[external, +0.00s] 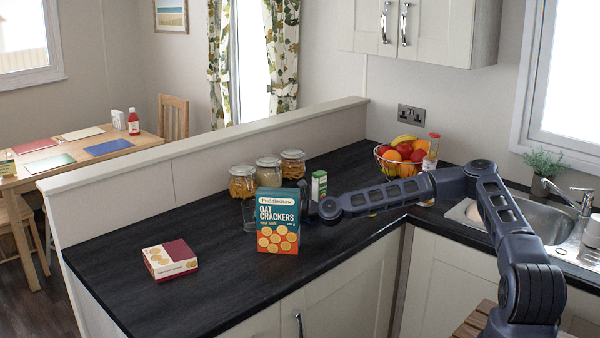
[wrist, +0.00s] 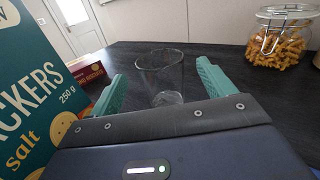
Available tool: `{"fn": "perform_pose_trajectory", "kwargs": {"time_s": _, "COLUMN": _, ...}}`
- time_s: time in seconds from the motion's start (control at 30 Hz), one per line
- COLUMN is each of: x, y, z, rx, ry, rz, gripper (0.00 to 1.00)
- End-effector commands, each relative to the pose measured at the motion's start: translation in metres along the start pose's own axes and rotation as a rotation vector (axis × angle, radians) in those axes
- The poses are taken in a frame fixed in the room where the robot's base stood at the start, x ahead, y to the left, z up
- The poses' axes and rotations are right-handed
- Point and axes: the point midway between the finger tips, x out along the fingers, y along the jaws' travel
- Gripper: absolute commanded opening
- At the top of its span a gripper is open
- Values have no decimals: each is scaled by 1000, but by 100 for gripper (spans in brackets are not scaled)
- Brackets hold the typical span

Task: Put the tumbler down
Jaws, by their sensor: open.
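The tumbler (wrist: 160,82) is clear glass and stands upright on the dark worktop in the wrist view. My gripper (wrist: 161,72) is open, its teal fingers spread to either side of the tumbler. A visible gap separates each finger from the glass; I cannot tell how far it stands beyond the fingertips. In the external view a glass shape that looks like the tumbler (external: 249,214) shows just left of the oat crackers box. That box hides my fingers there.
The tall oat crackers box (external: 278,220) stands close beside my gripper, on the left in the wrist view. Storage jars (external: 268,171) line the back ledge. A small red and cream box (external: 170,260) lies farther left.

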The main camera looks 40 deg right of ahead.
Motion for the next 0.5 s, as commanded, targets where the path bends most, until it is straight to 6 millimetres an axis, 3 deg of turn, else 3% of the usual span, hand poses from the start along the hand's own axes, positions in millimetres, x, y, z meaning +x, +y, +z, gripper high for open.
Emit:
{"fn": "perform_pose_trajectory", "kwargs": {"time_s": 0.2, "x": -34, "y": -1, "z": -1, "rx": 3, "ry": 0, "rz": -2, "gripper": 82}}
{"fn": "perform_pose_trajectory", "kwargs": {"time_s": 0.5, "x": -52, "y": 0, "z": 0, "rx": 1, "ry": 0, "rz": 0, "gripper": 82}}
